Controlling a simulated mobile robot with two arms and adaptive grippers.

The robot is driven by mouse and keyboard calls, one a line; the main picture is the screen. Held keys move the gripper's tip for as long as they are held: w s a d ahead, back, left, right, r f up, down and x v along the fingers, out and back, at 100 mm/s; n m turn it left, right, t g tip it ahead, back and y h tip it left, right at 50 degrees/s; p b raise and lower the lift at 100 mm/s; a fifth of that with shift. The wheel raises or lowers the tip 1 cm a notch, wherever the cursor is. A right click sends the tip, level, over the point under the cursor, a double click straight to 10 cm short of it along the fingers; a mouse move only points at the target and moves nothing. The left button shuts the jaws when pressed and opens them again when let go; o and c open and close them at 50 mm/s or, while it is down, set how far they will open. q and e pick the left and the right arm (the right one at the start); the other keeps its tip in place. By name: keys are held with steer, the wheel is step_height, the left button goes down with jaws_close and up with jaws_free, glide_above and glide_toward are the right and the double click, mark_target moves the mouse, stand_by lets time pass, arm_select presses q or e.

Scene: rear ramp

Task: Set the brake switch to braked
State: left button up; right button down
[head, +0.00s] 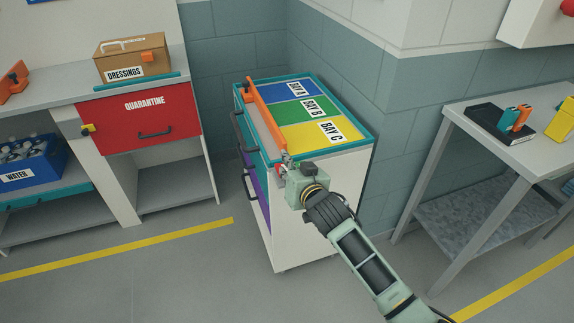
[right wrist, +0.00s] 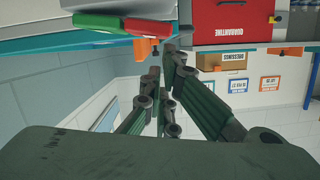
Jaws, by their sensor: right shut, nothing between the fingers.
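My right gripper (head: 287,160) is at the near left corner of the cart (head: 318,195), just under the end of the orange bar (head: 265,115). Its fingers are shut and hold nothing. In the right wrist view, which is upside down, the fingertips (right wrist: 168,62) are close to a small orange part (right wrist: 143,47) at the cart's edge. A red plate (right wrist: 107,5) and a green plate (right wrist: 102,22) sit beside it on the cart; they look like the brake switch, but its setting cannot be read. In the head view my gripper hides most of that spot. My left gripper is not in view.
The cart top has blue, green and yellow bays (head: 305,107). A counter with a red quarantine door (head: 145,115) and a dressings box (head: 133,62) stands left. A grey table (head: 510,145) stands right. Floor is clear between counter and cart.

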mark_target(278, 173)
steer(key=shift+a+f, duration=0.1)
steer(key=shift+a, duration=0.05)
steer(key=a+f+n, duration=0.1)
steer(key=n, duration=0.1)
steer(key=a+f+n+h+b, duration=0.1)
steer(key=n, duration=0.1)
steer(key=shift+s+a, duration=0.2)
steer(key=shift+s, duration=0.2)
steer(key=shift+t+h, duration=0.3)
steer(key=shift+h, duration=0.1)
